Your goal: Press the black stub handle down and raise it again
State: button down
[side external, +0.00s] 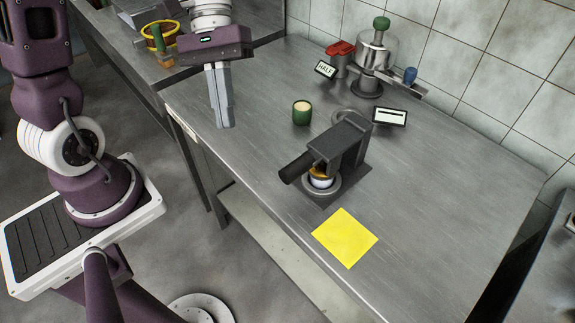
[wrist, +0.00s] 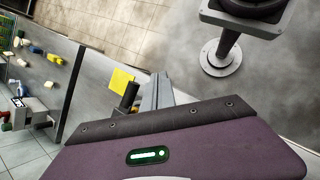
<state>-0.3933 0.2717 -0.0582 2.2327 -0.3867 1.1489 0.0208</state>
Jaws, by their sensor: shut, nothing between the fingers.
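The black stub handle (side external: 297,168) is a short thick cylinder sticking out to the left from the dark press (side external: 345,145) on the steel bench. It tilts a little, its free end lower. A small orange and white item (side external: 321,181) sits on a round base under the press head, partly covered. My gripper (side external: 228,125) is shut and empty, pointing down above the bench's front edge, left of the handle and apart from it. In the wrist view my fingers (wrist: 161,80) show beside the handle (wrist: 129,95), which is partly hidden by my gripper's body.
A yellow square (side external: 345,238) lies in front of the press. Behind the press stand a green cup (side external: 302,112), a label card (side external: 389,117), a HALF sign (side external: 325,69) and a steel dispenser (side external: 371,60). The bench right of the press is clear.

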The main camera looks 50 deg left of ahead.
aim_at(320, 155)
jog(key=w+a+f+n+t+h, duration=0.1)
jog(key=w+f+n+h, duration=0.1)
jog(key=f+n+h, duration=0.1)
jog(key=w+f+n+t+h, duration=0.1)
jog(key=w+f+n+h, duration=0.1)
jog(key=f+n+h, duration=0.2)
jog(key=w+a+f+n+t+h, duration=0.1)
jog(key=w+f+n+h, duration=0.1)
jog(key=f+n+h, duration=0.2)
jog(key=shift+w+a+f+h, duration=0.15)
jog(key=shift+f+h, duration=0.25)
jog(key=shift+f, duration=0.4)
jog(key=shift+w+a+f+h, duration=0.15)
jog(key=shift+f+h, duration=0.25)
jog(key=shift+f, duration=0.35)
jog(key=shift+f+n+t, duration=0.15)
jog(key=shift+n+t, duration=0.15)
jog(key=d, duration=1)
jog(key=shift+s+r, duration=0.1)
jog(key=shift+r, duration=0.1)
